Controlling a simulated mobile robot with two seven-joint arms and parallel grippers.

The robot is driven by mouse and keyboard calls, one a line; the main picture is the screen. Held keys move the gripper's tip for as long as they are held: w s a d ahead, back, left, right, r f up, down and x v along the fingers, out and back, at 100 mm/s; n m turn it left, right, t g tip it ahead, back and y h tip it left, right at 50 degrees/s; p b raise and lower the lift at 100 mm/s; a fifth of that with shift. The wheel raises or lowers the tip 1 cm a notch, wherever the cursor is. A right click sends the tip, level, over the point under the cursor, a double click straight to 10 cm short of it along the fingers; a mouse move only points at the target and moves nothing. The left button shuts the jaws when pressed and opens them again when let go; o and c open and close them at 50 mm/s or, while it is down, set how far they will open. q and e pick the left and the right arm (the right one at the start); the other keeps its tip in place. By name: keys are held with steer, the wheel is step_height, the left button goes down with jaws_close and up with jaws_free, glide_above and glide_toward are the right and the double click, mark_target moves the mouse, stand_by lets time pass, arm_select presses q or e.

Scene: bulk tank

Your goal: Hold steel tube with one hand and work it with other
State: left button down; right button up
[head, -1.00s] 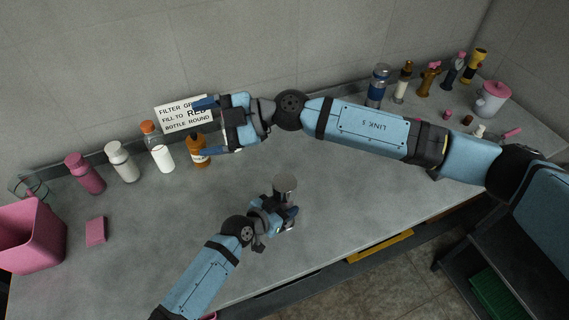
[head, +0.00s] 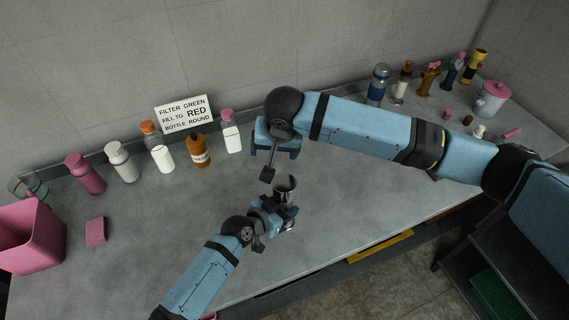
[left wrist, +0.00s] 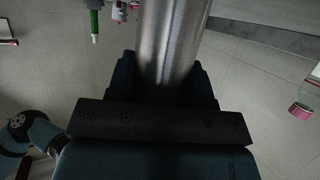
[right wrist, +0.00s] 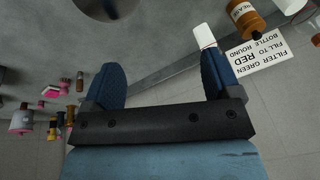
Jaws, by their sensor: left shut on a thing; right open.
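The steel tube (head: 285,184) stands roughly upright over the middle of the counter, its grey top end facing the head camera. My left gripper (head: 284,213) is shut on it. The tube (left wrist: 172,40) fills the upper middle of the left wrist view, between the jaws. My right gripper (head: 276,150) is just above and behind the tube in the head view, apart from it. In the right wrist view its blue fingers (right wrist: 165,82) are wide apart with nothing between them. A grey round end at that view's top edge looks like the tube (right wrist: 105,6).
A row of bottles stands along the wall, including a brown bottle (head: 198,151) and a pink-capped bottle (head: 231,132). A sign (head: 185,114) leans behind them. A pink bin (head: 32,236) and pink block (head: 96,232) are at left. More bottles and a lidded pot (head: 490,99) are at right.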

mark_target(285, 182)
steer(key=s+g, duration=0.1)
steer(key=s+d+g+h, duration=0.1)
steer(key=s+d+g, duration=0.1)
steer(key=s, duration=0.1)
steer(key=shift+s+d+f+h, duration=0.1)
steer(key=shift+f+h, duration=0.25)
steer(key=shift+h, duration=0.05)
steer(key=shift+s+d+f, duration=0.1)
steer(key=shift+s+f, duration=0.05)
steer(key=shift+f, duration=0.05)
step_height(285, 182, down, 8)
steer(key=shift+r, duration=0.2)
steer(key=shift+c, duration=0.5)
